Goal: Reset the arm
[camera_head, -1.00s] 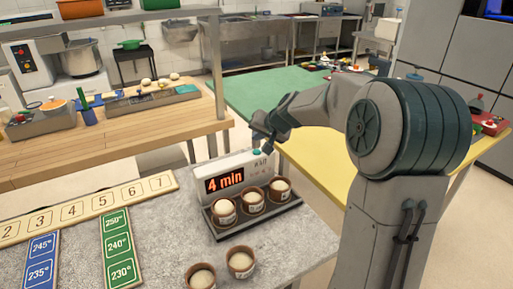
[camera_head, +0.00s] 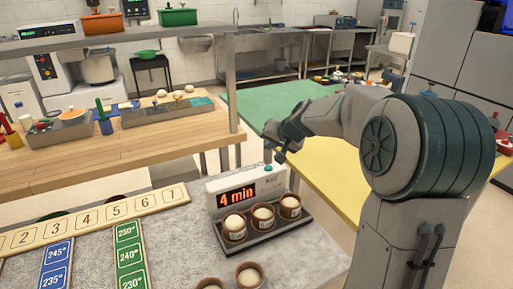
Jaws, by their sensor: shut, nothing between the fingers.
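My gripper (camera_head: 275,143) hangs in the air at the end of my bent arm. It is shut and holds nothing. The box has a red lit display that reads "4 min". My arm reaches in from the right of the view and hides part of the yellow table.
A dark tray (camera_head: 264,246) in front of the timer holds three dough cups. Two more cups stand nearer on the grey counter (camera_head: 180,245). A numbered board (camera_head: 92,217) and temperature strips lie left. A wooden bench (camera_head: 120,150) stands behind.

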